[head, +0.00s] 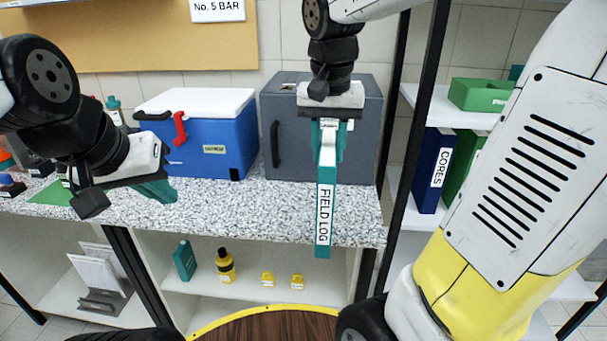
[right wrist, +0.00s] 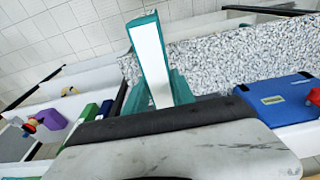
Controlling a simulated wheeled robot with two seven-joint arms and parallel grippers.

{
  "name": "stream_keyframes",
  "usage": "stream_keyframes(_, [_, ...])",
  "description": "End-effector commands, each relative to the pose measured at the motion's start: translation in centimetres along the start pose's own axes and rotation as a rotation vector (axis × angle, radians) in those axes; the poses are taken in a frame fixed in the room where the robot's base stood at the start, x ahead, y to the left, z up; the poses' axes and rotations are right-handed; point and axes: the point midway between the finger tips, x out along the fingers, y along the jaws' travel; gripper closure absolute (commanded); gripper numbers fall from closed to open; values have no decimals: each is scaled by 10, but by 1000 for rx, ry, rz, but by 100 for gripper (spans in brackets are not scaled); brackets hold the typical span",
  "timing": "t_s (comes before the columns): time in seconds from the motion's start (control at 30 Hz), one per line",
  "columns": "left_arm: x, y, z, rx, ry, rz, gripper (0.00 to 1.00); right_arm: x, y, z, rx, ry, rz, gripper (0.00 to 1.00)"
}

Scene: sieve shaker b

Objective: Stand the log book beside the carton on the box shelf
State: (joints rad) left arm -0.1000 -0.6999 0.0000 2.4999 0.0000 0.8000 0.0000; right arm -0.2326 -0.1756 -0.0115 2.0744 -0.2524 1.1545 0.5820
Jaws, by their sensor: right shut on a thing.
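The log book (head: 324,205) is a thin teal book with a white spine label reading FIELD LOG. My right gripper (head: 328,140) is shut on its upper end, and the book hangs upright in front of the counter. In the right wrist view the book (right wrist: 150,58) stands out between the teal fingers (right wrist: 160,95). My left gripper (head: 157,190) is over the counter at the left, apart from the book; its finger gap does not show clearly.
A blue cooler (head: 208,145) and a grey cabinet (head: 350,160) stand on the speckled counter (head: 230,215). A blue CORES binder (head: 430,165) stands on the right rack. A yellow bottle (head: 226,267) is below the counter. My right arm covers part of the rack.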

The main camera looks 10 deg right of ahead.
Motion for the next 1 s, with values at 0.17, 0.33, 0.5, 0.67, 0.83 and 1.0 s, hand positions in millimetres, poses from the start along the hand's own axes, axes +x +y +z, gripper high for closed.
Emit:
stream_keyframes(0.17, [0,0,0,0,0,0,100,6,-5,-23,1,-2,1,100])
stream_keyframes(0.33, [0,0,0,0,0,0,100,15,-12,-57,2,0,1,100])
stream_keyframes(0.5, [0,0,0,0,0,0,100,25,-20,-97,2,-1,1,100])
stream_keyframes(0.67, [0,0,0,0,0,0,100,32,-26,-127,1,1,0,100])
stream_keyframes(0.83, [0,0,0,0,0,0,100,35,-29,-140,0,1,0,100])
stream_keyframes(1.0, [0,0,0,0,0,0,100,36,-30,-145,0,1,0,100])
